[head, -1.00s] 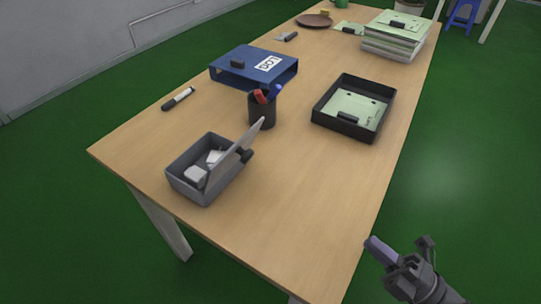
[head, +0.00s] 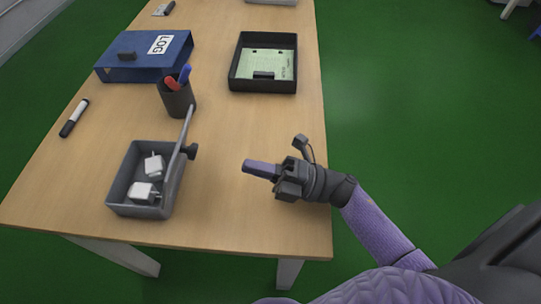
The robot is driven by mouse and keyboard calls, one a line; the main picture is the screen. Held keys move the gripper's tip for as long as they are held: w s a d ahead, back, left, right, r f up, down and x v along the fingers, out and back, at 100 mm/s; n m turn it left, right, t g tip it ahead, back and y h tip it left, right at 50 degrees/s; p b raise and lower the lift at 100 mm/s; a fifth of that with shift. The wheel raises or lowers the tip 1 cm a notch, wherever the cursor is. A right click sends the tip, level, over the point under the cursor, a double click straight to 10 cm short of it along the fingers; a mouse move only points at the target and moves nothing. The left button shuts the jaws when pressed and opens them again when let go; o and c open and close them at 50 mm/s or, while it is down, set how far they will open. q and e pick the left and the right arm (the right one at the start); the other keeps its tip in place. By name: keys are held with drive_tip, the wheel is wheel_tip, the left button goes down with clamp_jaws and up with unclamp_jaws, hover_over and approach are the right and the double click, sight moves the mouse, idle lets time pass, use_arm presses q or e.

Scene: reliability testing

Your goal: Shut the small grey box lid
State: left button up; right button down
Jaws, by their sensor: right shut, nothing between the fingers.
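The small grey box (head: 121,188) stands on the table near its front left. Its lid (head: 181,152) is open and stands up, tilted, along the box's right side, with a dark knob (head: 191,152) on its outer face. Two white plug adapters (head: 147,191) lie inside the box. My right gripper (head: 250,167) is over the table to the right of the lid, apart from it, with its fingers pointing left toward the lid. It is shut and empty. My left gripper is not in view.
A dark pen cup (head: 178,99) with red and blue pens stands just behind the box. A blue LOG binder (head: 140,72), a marker (head: 74,118) and a black tray (head: 236,78) with a green board are farther back. The table between lid and gripper is clear.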

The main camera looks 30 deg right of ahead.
drive_tip(key=x, duration=0.7)
drive_tip(key=shift+a, duration=0.2)
drive_tip(key=shift+w+r, duration=0.1)
